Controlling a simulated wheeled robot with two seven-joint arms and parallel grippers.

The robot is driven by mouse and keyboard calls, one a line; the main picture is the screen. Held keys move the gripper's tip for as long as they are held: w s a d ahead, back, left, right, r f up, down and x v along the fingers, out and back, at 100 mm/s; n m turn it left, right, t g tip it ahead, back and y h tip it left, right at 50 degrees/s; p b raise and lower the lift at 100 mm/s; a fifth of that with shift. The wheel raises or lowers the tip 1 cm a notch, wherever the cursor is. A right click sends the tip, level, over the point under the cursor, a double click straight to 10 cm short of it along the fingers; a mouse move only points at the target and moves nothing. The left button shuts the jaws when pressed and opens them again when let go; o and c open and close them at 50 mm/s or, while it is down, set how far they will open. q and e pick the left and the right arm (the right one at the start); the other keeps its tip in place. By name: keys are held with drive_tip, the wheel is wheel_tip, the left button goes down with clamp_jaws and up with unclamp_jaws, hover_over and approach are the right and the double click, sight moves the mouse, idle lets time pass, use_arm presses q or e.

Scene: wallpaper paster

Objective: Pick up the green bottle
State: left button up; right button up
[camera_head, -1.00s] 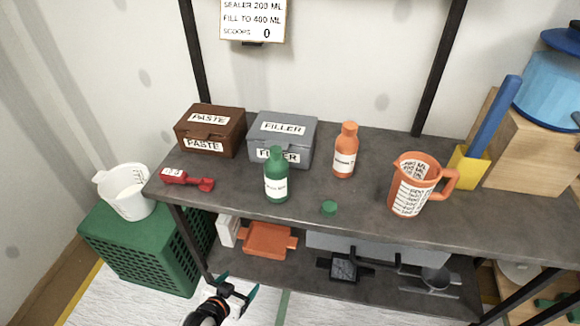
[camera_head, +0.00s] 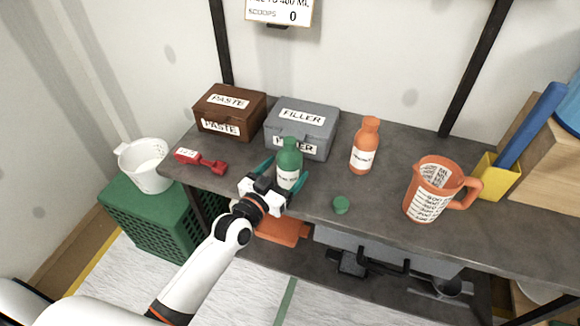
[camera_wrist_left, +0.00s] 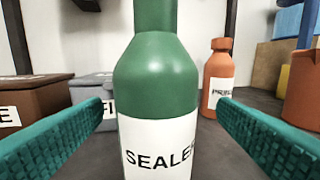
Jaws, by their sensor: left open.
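The green bottle (camera_head: 289,158) stands upright on the dark shelf top, in front of the grey FILLER box. It has no cap and a white label; in the left wrist view the green bottle (camera_wrist_left: 157,80) fills the middle, its label reading "SEALE…". My left gripper (camera_head: 284,176) is open at the front of the bottle, with one teal finger on each side of it. In the left wrist view a gap shows between each finger and the bottle. A green cap (camera_head: 341,205) lies on the shelf to the right of the bottle. My right gripper is not in view.
A brown PASTE box (camera_head: 229,111) and grey FILLER box (camera_head: 302,128) stand behind. An orange bottle (camera_head: 364,146) and an orange measuring jug (camera_head: 436,190) stand right. A white bucket (camera_head: 146,166) sits on a green crate (camera_head: 150,220).

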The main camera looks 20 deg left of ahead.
use_arm(q)
drive_tip(key=x, duration=0.5)
drive_tip(key=shift+w+a+f, duration=0.1)
drive_tip(key=shift+f, duration=0.25)
drive_tip(key=shift+r, duration=0.1)
drive_tip(key=c, duration=1.3)
